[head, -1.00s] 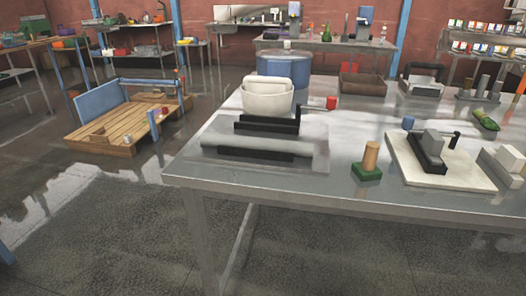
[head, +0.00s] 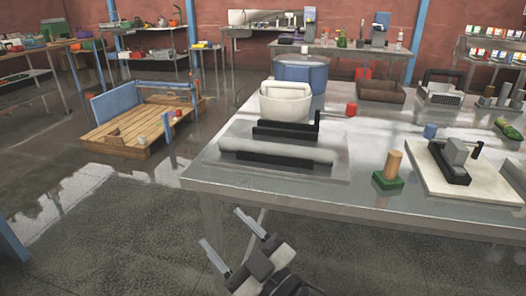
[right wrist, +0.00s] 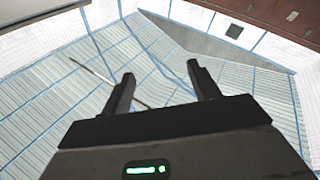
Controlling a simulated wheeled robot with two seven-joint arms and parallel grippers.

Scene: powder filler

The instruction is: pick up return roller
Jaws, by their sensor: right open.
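A long pale grey roller (head: 276,151), which I take to be the return roller, lies level across the black supports (head: 274,161) of a stand. The stand rests on a grey plate (head: 335,171) on the left part of the metal table. My right gripper (head: 221,228) is low in front of the table, below its front edge, with its fingers apart and empty, pointing up. In the right wrist view the two open fingers (right wrist: 160,80) show nothing between them; only what looks like the roof is behind. My left gripper is out of view.
To the right are a green block with a tan peg (head: 388,179) and a white board (head: 485,190) with a black fixture. A wooden pallet (head: 125,130) is on the floor at left.

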